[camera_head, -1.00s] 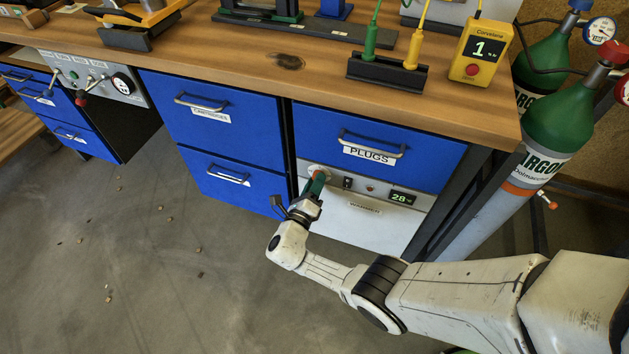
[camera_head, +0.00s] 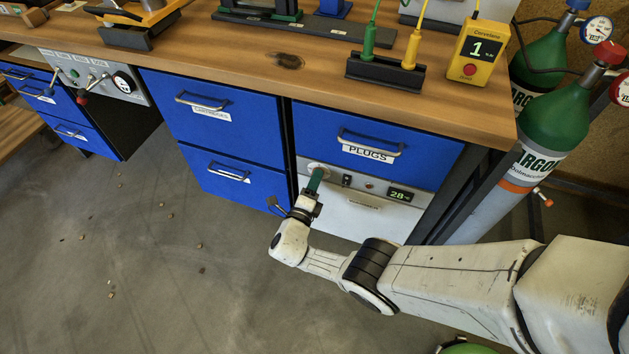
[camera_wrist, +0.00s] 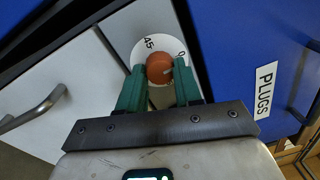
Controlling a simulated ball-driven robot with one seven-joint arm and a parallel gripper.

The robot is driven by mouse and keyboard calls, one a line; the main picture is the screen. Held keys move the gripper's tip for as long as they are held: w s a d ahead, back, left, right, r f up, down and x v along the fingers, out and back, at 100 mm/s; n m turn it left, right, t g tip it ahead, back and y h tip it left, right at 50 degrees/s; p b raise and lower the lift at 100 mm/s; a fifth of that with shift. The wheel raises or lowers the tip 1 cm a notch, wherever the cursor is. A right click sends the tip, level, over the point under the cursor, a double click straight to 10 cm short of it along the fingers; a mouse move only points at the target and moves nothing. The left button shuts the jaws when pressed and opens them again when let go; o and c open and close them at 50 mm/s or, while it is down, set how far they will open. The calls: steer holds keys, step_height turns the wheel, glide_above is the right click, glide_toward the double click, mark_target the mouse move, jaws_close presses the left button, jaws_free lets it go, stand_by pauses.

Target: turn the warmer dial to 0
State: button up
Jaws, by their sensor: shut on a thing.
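The warmer is a pale panel (camera_head: 352,216) under the PLUGS drawer, with a small display (camera_head: 401,195) reading 28. Its dial is a round orange-red knob (camera_wrist: 160,68) on a white disc (camera_wrist: 146,27) marked 45 and 0 in the wrist view. A pale mark on the knob points toward the right, near the 0. My gripper (camera_wrist: 159,75) has its green fingers on either side of the knob and is shut on it. In the head view my gripper (camera_head: 317,174) reaches the panel's upper left and hides most of the knob.
The PLUGS drawer (camera_head: 370,144) with its bar handle is just above the warmer. Other blue drawers (camera_head: 217,110) are to the left. Argon cylinders (camera_head: 548,142) stand at the right. The wooden bench top (camera_head: 300,75) holds several devices.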

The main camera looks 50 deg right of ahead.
steer(key=shift+s+f, duration=0.1)
steer(key=o, duration=1)
steer(key=shift+o, duration=0.2)
steer(key=v, duration=1)
steer(key=shift+a+p, duration=0.4)
steer(key=shift+p, duration=0.05)
steer(key=shift+s, duration=0.1)
